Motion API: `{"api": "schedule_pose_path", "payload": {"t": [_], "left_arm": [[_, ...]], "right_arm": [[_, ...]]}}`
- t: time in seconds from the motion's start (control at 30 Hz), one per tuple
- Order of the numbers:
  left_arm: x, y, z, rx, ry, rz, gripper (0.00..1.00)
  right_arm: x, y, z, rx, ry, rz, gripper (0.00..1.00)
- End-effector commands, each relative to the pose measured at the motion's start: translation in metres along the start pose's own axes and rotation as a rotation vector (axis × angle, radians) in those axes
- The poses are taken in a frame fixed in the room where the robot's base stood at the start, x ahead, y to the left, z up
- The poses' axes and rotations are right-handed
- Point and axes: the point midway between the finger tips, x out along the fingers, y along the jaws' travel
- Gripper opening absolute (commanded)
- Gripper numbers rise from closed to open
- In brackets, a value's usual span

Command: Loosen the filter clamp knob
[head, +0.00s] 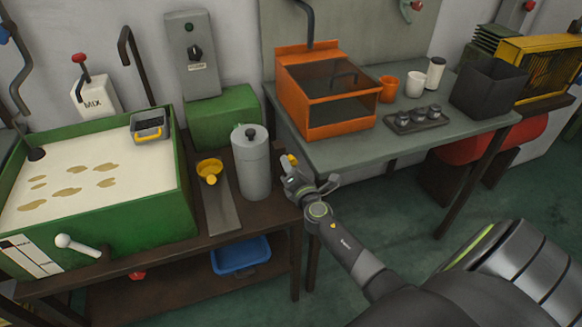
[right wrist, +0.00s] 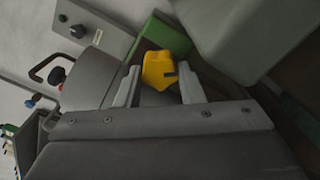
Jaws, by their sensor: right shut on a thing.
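The grey filter canister (head: 252,165) stands upright on the brown bench in the head view, with a black cap on top. My right gripper (head: 291,172) is just right of it, shut on a small yellow knob (head: 292,159). In the right wrist view the yellow knob (right wrist: 160,70) sits between the two pale fingers of the gripper (right wrist: 158,90). I cannot tell whether the knob is attached to the canister, since the gripper covers its lower part. My left gripper is not in view.
A green-walled tank (head: 185,180) of pale liquid stands left. A yellow cup-like part (head: 209,168) lies left of the canister. A blue bin (head: 240,254) is below.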

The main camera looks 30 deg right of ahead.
Motion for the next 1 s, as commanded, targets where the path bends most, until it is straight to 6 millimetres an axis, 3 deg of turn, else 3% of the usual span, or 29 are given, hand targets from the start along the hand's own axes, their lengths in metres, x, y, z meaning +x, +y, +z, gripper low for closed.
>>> {"api": "schedule_pose_path", "payload": {"t": [0.3,0.6,0.63,0.77,1.0], "left_arm": [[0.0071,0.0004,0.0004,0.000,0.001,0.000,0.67],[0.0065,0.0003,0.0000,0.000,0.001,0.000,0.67],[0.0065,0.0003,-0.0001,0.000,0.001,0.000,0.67],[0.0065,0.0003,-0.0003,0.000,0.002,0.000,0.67],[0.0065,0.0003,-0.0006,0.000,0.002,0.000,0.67]], "right_arm": [[-0.0002,-0.0002,-0.0005,0.129,0.000,0.000,0.12],[-0.0003,0.0004,-0.0001,0.141,0.000,-0.001,0.12],[-0.0003,0.0004,-0.0001,0.141,0.000,-0.001,0.39],[-0.0003,0.0004,-0.0001,0.140,0.000,-0.001,0.56],[-0.0003,0.0005,-0.0001,0.139,0.000,-0.001,0.56]]}}
